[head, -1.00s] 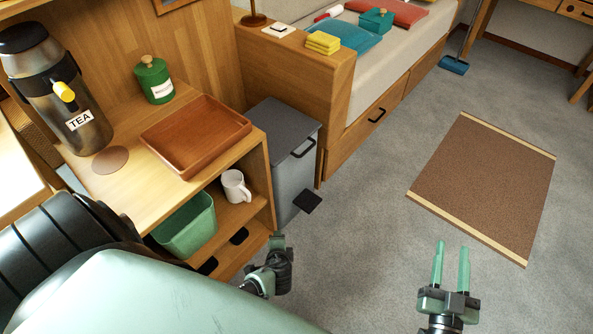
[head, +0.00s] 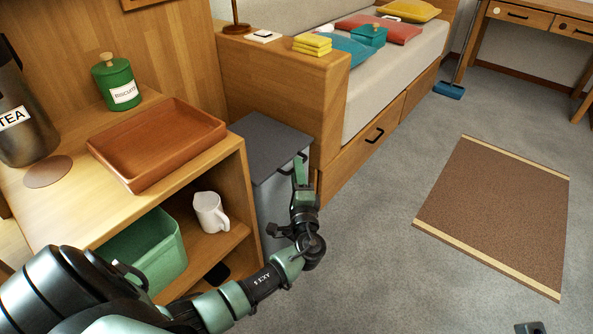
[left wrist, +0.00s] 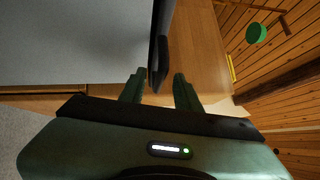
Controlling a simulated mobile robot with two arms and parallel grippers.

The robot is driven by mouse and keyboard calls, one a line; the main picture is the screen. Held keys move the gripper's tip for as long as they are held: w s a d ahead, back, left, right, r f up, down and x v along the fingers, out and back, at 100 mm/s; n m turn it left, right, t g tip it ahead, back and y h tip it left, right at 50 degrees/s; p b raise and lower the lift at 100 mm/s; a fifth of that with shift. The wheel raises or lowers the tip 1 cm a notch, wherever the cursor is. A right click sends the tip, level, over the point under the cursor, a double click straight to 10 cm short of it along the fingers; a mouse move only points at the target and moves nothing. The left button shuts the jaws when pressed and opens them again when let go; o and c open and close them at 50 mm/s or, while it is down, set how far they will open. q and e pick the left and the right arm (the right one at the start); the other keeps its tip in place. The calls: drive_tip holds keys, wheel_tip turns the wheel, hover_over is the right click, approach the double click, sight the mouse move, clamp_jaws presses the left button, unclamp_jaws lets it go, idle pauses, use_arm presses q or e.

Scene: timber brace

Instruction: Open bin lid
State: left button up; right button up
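The grey bin stands between the wooden shelf unit and the bench end, its flat lid (head: 262,142) down. A black bar handle (head: 290,166) sits at the lid's front edge. My left gripper (head: 301,172) is at this handle, fingers pointing up in the head view. In the left wrist view the two green fingers (left wrist: 158,88) are apart, with the dark handle (left wrist: 160,55) between their tips and gaps showing on both sides. The grey bin surface (left wrist: 75,40) fills the upper left there. My right gripper's fingers do not show.
The shelf unit (head: 235,185) stands close left of my left arm, with a brown tray (head: 160,145) on top and a white mug (head: 210,212) and green tub (head: 150,250) inside. The bench drawer (head: 350,150) is right of the bin. Open carpet lies to the right.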

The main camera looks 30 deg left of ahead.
use_arm(q)
drive_tip(key=shift+x, duration=0.95)
drive_tip(key=shift+f, duration=0.1)
clamp_jaws()
idle(0.6)
